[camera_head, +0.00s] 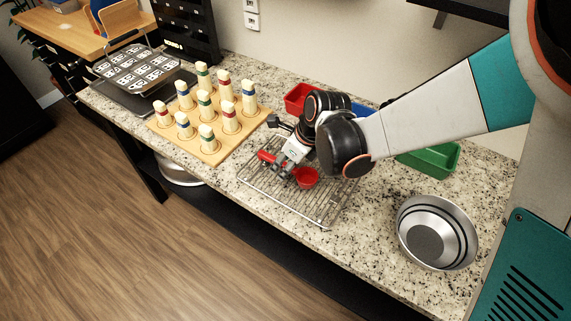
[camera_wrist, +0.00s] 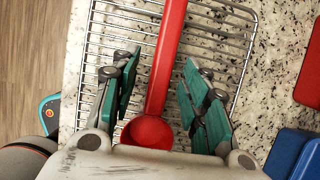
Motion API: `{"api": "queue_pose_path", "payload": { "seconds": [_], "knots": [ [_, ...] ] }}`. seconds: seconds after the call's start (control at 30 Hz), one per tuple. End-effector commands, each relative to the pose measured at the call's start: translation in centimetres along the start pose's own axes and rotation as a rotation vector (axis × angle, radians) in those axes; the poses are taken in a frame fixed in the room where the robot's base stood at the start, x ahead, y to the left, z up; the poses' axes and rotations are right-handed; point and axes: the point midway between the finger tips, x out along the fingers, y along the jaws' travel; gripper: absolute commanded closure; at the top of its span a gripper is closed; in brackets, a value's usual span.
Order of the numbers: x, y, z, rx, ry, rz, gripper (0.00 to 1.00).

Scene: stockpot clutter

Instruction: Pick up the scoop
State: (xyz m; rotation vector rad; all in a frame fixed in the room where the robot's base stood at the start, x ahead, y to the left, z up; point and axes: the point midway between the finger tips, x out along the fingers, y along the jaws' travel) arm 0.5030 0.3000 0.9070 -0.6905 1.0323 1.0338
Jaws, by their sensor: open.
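The red scoop (camera_head: 306,178) lies on a wire rack (camera_head: 325,209) on the granite counter. In the wrist view, the scoop's handle (camera_wrist: 168,55) runs up from its round bowl (camera_wrist: 147,131) between my fingers. My gripper (camera_head: 285,165) is over the rack at the scoop, and part of the handle is hidden behind it in the head view. In the wrist view, my gripper (camera_wrist: 155,90) is open, with one green-padded finger on each side of the handle and a gap on both sides.
A board with several pegs (camera_head: 212,154) stands left of the rack. A metal bowl (camera_head: 464,262) is at the right. Red (camera_head: 298,95), blue (camera_head: 363,109) and green (camera_head: 440,163) bins stand behind my arm. The counter between rack and bowl is clear.

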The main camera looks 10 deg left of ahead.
Motion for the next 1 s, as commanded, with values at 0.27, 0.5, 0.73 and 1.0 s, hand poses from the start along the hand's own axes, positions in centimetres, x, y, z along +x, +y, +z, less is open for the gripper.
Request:
{"api": "queue_pose_path", "payload": {
  "seconds": [0.27, 0.5, 0.73, 1.0],
  "knots": [
    [-0.1, 0.0, 0.0, 0.001, 0.000, 0.000, 0.76],
    [-0.1, -0.1, 0.0, 0.001, 0.000, 0.000, 1.00],
    [-0.1, -0.1, 0.1, 0.001, 0.000, -0.001, 1.00],
    [-1.7, -0.1, 0.7, 0.001, 0.000, -0.001, 1.00]
  ]
}}
